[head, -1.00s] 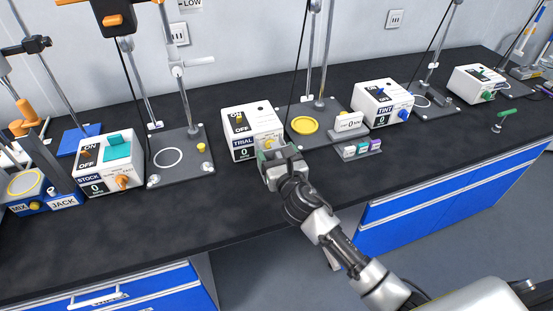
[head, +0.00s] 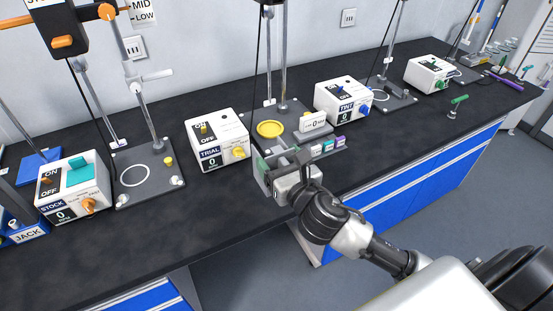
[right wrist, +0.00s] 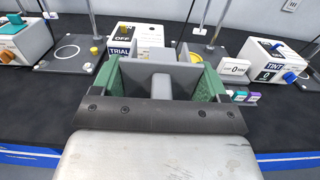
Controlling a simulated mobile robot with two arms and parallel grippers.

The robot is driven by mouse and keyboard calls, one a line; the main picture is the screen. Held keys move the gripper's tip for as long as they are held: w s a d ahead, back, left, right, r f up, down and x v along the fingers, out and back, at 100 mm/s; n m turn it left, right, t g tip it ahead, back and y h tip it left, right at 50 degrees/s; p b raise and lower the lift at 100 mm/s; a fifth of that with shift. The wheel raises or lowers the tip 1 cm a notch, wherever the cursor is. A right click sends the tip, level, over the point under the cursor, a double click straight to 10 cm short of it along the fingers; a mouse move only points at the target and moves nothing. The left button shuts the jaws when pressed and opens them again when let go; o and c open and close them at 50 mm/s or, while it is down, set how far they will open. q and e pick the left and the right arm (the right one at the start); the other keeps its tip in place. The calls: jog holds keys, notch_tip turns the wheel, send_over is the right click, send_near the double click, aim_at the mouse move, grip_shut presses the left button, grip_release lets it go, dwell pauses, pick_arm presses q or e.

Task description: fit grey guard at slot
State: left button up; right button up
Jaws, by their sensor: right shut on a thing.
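My right gripper (head: 281,168) is over the front part of the black bench, right of the TRIAL box (head: 217,138) and left of the small block rack (head: 335,151). In the right wrist view, its green-padded fingers (right wrist: 163,75) are shut on a grey guard (right wrist: 187,80), a grey piece with upright walls between the pads. The guard's underside is hidden, and the head view barely shows it behind the hand. I cannot make out the slot clearly. My left gripper is not in view.
Behind the gripper is a stand base with a yellow disc (head: 270,129) and a white display (head: 313,123). The TINT box (head: 343,101) is to the right, the STOCK box (head: 73,188) to the left. The bench front (head: 130,245) is clear.

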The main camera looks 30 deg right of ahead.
jog(key=o, duration=0.3)
jog(key=c, duration=0.3)
jog(key=w+d+r+p, duration=0.4)
jog(key=w+r, duration=0.2)
jog(key=r, duration=0.1)
jog(key=w+d+r+p, duration=0.4)
jog(key=w+r, duration=0.3)
jog(key=w+d+r+p, duration=0.4)
jog(key=w+d+r, duration=0.1)
jog(key=w+r, duration=0.1)
jog(key=shift+w+d+r+p, duration=0.1)
jog(key=shift+r+p, duration=0.1)
jog(key=shift+r, duration=0.2)
jog(key=shift+w+r+p, duration=0.1)
jog(key=shift+r+p, duration=0.05)
jog(key=shift+r, duration=0.25)
jog(key=shift+c, duration=0.2)
